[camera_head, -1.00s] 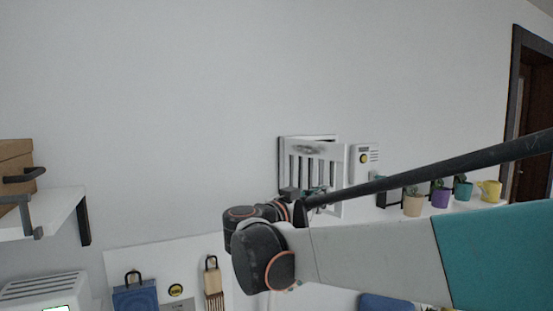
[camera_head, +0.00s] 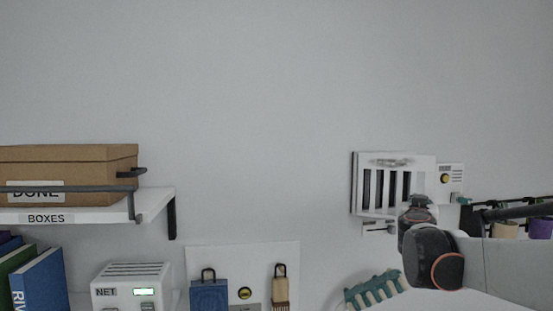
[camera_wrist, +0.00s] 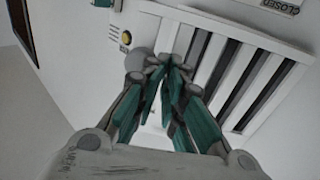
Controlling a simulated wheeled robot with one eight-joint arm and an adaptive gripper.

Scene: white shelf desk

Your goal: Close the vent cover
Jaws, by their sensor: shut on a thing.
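The white slatted vent cover (camera_head: 400,189) is on the wall at the right in the head view. It lies close to its frame, though I cannot tell whether it is fully flush. Its slats (camera_wrist: 240,78) fill the right of the wrist view. My gripper (camera_wrist: 163,68) has its teal fingers closed together at the cover's edge, beside a round grey part. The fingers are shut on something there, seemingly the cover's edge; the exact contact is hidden. In the head view my wrist covers the cover's lower right corner.
A white box with a yellow button (camera_head: 445,178) is just right of the vent. A label (camera_wrist: 281,4) is on the wall in the wrist view. A shelf with a brown box (camera_head: 85,165) is at the left.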

